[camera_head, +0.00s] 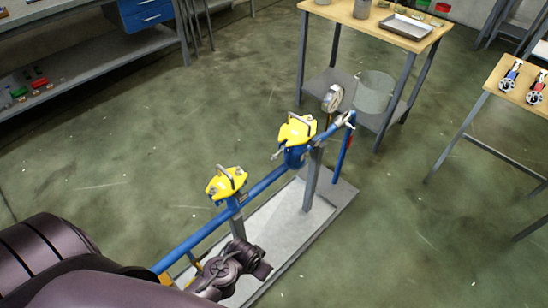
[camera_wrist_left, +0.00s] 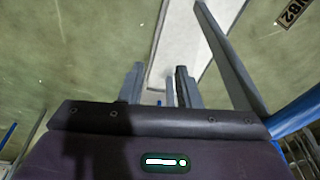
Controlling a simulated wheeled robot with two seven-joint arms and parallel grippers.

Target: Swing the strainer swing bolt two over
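Two strainers with yellow covers sit on a blue pipe in the head view: a near one (camera_head: 226,183) and a far one (camera_head: 297,130). Each has a grey handle on top and small grey metal parts at its edge. These are too small to tell which is swing bolt two. My left gripper (camera_wrist_left: 158,88) shows in the left wrist view with its two fingers apart and nothing between them. It points down towards the pale skid base, beside a grey post (camera_wrist_left: 228,55). Neither yellow cover shows in that view. My right gripper is not in view.
The blue pipe (camera_head: 265,183) runs above a pale skid base (camera_head: 285,230). A round gauge (camera_head: 332,98) stands at its far end. A wooden-topped table (camera_head: 370,22) and a grey bucket (camera_head: 374,92) are beyond it. Another table (camera_head: 510,85) is at right. Floor left of the skid is clear.

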